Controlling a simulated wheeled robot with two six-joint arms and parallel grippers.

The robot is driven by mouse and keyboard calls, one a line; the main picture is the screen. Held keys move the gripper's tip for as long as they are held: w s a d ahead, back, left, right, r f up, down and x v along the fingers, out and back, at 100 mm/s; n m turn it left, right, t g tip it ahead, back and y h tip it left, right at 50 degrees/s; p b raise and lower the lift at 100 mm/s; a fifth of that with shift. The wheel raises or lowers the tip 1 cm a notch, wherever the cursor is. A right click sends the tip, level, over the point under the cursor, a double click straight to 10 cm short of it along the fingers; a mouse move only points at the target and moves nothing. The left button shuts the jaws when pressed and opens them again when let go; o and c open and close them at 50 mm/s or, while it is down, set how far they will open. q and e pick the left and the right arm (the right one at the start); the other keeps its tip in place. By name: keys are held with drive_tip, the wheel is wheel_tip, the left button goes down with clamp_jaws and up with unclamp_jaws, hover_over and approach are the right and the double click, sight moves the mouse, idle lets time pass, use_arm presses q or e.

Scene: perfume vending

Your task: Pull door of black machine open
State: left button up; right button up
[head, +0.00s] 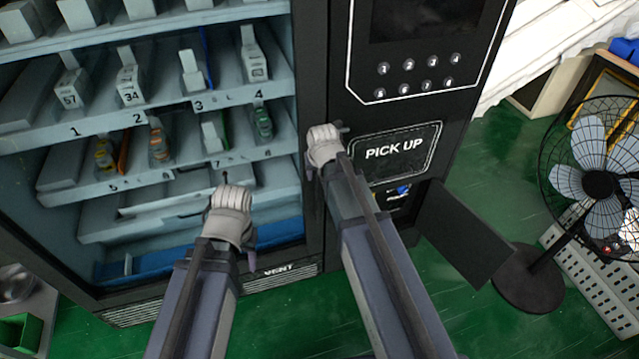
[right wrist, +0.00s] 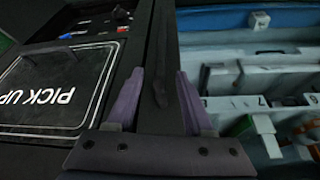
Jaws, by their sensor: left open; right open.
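The black machine (head: 312,60) stands in front of me, with a shelved display at left and a control column at right. A PICK UP panel (head: 392,150) is on the column and also shows upside down in the right wrist view (right wrist: 50,95). My right gripper (head: 325,142) is open at the dark frame between display and panel. In the right wrist view its purple fingers (right wrist: 158,100) lie either side of a dark upright strip; contact is unclear. My left gripper (head: 232,198) is open and empty-looking before the lower shelves. A dark flat panel (head: 465,235) juts out at lower right.
Several small boxes and bottles stand on numbered shelves (head: 130,190). A low opening (head: 398,198) below the PICK UP panel shows a blue item. A standing fan (head: 598,185) is at right on the green floor (head: 480,320). A metal sink or tray (head: 25,310) is at lower left.

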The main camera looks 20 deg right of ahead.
sight(318, 180)
drive_tip(key=b+x, duration=0.5)
drive_tip(key=x, duration=0.1)
drive_tip(key=shift+w+f+b, duration=0.15)
drive_tip(key=shift+f+b, duration=0.25)
clamp_jaws()
idle(1.1)
